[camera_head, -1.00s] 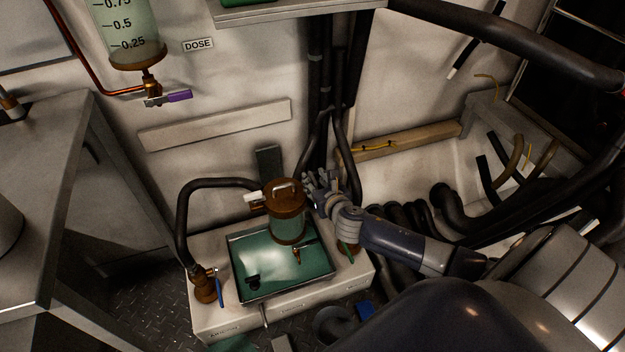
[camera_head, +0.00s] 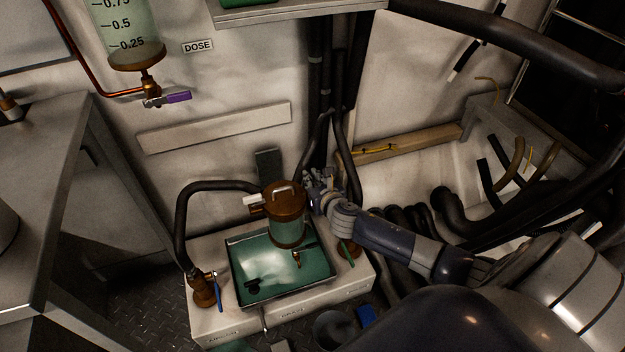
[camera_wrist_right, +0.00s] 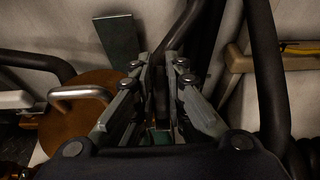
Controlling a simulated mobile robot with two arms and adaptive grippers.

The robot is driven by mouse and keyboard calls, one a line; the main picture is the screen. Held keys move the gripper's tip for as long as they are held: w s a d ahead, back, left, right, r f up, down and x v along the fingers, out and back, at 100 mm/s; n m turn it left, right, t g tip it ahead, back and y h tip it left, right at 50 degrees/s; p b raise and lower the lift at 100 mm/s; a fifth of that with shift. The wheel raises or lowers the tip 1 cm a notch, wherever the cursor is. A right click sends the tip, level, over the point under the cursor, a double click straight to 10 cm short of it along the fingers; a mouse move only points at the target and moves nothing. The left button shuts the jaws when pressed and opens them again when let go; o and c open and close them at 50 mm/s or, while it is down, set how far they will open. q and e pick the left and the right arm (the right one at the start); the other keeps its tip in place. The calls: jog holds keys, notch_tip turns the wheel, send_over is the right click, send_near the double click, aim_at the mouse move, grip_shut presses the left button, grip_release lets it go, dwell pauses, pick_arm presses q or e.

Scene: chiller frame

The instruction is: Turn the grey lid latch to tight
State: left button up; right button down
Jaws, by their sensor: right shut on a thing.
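A clear canister (camera_head: 287,231) with a brown lid (camera_head: 284,196) and a metal lid handle stands over the green tray. The lid also shows in the right wrist view (camera_wrist_right: 80,125). A white lever (camera_head: 252,199) sticks out on the lid's left side. My right gripper (camera_head: 312,186) is at the lid's right edge; in the wrist view its fingers (camera_wrist_right: 160,75) are close together. It is shut on what seems to be the grey lid latch, which the fingers mostly hide. The latch's angle cannot be told. My left gripper is not in view.
The green tray (camera_head: 245,292) sits in a white base with a blue-handled valve (camera_head: 218,292) at left and a green-handled valve (camera_head: 347,252) at right. Black hoses (camera_head: 340,160) run close behind the gripper. A grey bench (camera_head: 40,200) stands at left.

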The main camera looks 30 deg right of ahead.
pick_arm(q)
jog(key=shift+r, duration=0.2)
pick_arm(e)
jog(key=shift+r+m+h+p, duration=0.1)
jog(key=shift+m+h+p, duration=0.3)
jog(key=shift+a+h, duration=0.1)
jog(key=shift+h, duration=0.2)
jog(key=m+g+h+p, duration=0.2)
jog(key=m+h, duration=0.2)
jog(key=shift+w+m+g+p, duration=0.1)
jog(key=shift+m+g+p, duration=0.2)
jog(key=shift+g+p, duration=0.1)
jog(key=shift+m+g+h, duration=0.7)
jog(key=shift+m+h, duration=0.1)
jog(key=shift+m+g+h, duration=0.3)
jog(key=shift+m+g, duration=0.1)
jog(key=shift+m+g+h, duration=0.3)
jog(key=shift+m+g, duration=0.2)
jog(key=shift+m, duration=0.1)
pick_arm(q)
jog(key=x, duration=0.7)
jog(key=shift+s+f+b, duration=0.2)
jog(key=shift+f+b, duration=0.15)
jog(key=shift+b, duration=0.05)
pick_arm(e)
jog(key=shift+m+g+h, duration=0.6)
jog(key=shift+m+g, duration=0.2)
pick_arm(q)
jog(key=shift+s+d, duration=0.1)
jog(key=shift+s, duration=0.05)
